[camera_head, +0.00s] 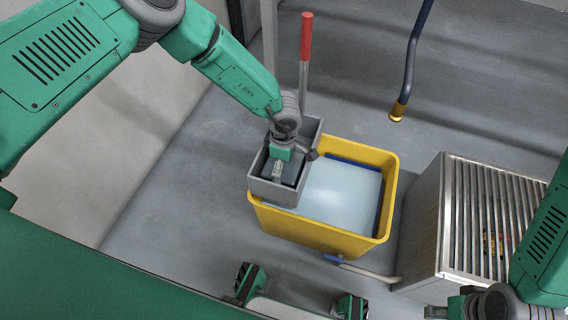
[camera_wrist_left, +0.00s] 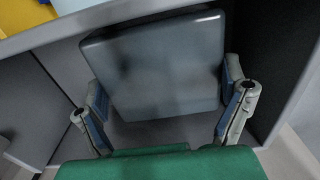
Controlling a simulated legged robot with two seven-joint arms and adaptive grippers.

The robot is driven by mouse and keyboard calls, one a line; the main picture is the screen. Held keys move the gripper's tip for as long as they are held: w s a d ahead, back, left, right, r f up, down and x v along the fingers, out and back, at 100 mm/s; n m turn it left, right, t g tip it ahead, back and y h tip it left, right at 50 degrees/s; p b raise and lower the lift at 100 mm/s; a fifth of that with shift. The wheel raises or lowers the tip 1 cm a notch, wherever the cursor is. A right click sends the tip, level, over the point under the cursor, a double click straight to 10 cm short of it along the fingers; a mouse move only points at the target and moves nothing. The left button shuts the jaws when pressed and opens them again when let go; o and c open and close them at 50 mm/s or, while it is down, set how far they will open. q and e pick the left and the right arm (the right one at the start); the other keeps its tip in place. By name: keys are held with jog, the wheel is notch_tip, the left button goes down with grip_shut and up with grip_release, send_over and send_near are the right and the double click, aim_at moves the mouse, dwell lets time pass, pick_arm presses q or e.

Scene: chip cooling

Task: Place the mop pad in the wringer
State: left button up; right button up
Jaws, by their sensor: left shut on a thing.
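The wringer (camera_head: 258,186) is a grey open box with a red-topped lever, set on the left side of the yellow bucket. My left gripper (camera_head: 278,170) points down into the wringer. The mop pad (camera_wrist_left: 150,60) is a dark grey-blue square block in the left wrist view. My left gripper's fingers (camera_wrist_left: 165,88) are shut on the pad's two sides. The pad sits between the wringer's walls; whether it touches the bottom cannot be told. In the head view the gripper hides most of the pad.
The yellow bucket (camera_head: 318,236) holds pale blue water. A metal slatted-top cabinet (camera_head: 424,225) stands to its right. A blue pole with a yellow end (camera_head: 398,110) hangs at the upper right. A pale wall is at left; the grey floor behind the bucket is mostly clear.

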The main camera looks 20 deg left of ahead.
pick_arm(q)
jog(key=shift+f, duration=0.15)
jog(key=o, duration=0.8)
jog(key=shift+a, duration=0.1)
jog(key=shift+o, duration=0.2)
notch_tip(320, 180, up, 12)
jog(key=p, duration=0.4)
jog(key=s+a+f+m, duration=0.1)
jog(key=s, duration=0.1)
jog(key=s+a+f+m+t+y, duration=0.1)
jog(key=s+a+m, duration=0.1)
jog(key=s+a+f+m+y, duration=0.1)
jog(key=s+a+m, duration=0.1)
jog(key=shift+s+a+f, duration=0.25)
jog(key=shift+s+f, duration=0.05)
jog(key=shift+s, duration=0.05)
jog(key=s+a+m, duration=0.2)
jog(key=s+m, duration=0.2)
jog(key=s, duration=0.3)
jog(key=s+a+r+m+h, duration=0.1)
jog(key=s+a+m, duration=0.2)
jog(key=s, duration=0.4)
jog(key=s+a+r+m+h, duration=0.1)
jog(key=s+a+m, duration=0.2)
jog(key=s+m, duration=0.3)
jog(key=shift+s+a, duration=0.15)
jog(key=shift+s, duration=0.65)
